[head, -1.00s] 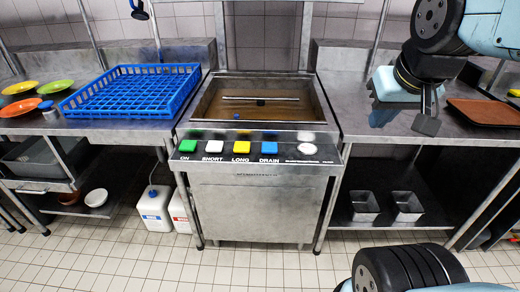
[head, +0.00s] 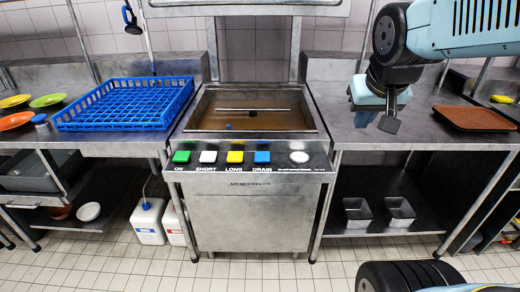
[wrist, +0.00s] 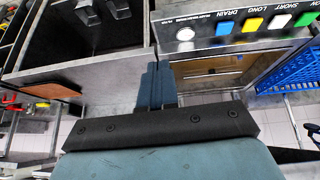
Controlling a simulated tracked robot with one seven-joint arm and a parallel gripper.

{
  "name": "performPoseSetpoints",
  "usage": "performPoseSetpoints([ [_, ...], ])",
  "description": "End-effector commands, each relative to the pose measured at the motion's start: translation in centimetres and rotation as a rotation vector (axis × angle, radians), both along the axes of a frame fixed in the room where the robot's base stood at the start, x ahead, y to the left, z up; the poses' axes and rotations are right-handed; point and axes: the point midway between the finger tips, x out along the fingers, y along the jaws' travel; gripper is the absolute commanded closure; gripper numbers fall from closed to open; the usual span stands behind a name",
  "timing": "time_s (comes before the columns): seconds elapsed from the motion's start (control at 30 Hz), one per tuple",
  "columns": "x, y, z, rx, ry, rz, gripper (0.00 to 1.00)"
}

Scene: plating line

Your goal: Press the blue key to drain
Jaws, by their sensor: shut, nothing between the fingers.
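The blue key (head: 262,157) is the rightmost of the coloured square keys on the dishwasher's front panel (head: 330,166), above the label DRAIN. It also shows in the wrist view (wrist: 225,28), where the panel appears upside down. My gripper (head: 388,125) is shut and empty, above the right-hand counter. It is to the right of the blue key, higher than the panel and apart from it. In the wrist view the dark fingers (wrist: 157,85) are together, pointing toward the gap between counter and machine. The wash basin (head: 215,112) is open, with brownish water or floor in it.
Green (head: 181,156), white (head: 208,156) and yellow (head: 235,157) keys sit left of the blue one; a round pale dial (head: 299,157) sits right. A blue rack (head: 165,120) stands on the left counter. A brown tray (head: 473,119) lies on the right counter. The space before the panel is clear.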

Motion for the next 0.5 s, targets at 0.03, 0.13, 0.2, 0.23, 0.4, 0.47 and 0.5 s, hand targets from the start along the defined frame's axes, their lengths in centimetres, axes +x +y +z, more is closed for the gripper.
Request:
performPoseSetpoints([
  [0.03,1.8,0.5,-0.6,-0.007,0.000,-0.006,1.00],
  [0.13,4.9,1.5,-1.5,-0.011,-0.017,-0.013,1.00],
  [0.2,7.1,2.4,-2.3,-0.007,-0.028,-0.016,1.00],
  [0.23,8.0,2.8,-2.7,-0.005,-0.034,-0.015,1.00],
  [0.4,12.9,5.1,-5.3,0.034,-0.059,-0.010,1.00],
  [0.47,14.5,6.1,-6.3,0.055,-0.068,-0.004,1.00],
  [0.5,15.5,6.7,-7.0,0.073,-0.073,-0.003,1.00],
])
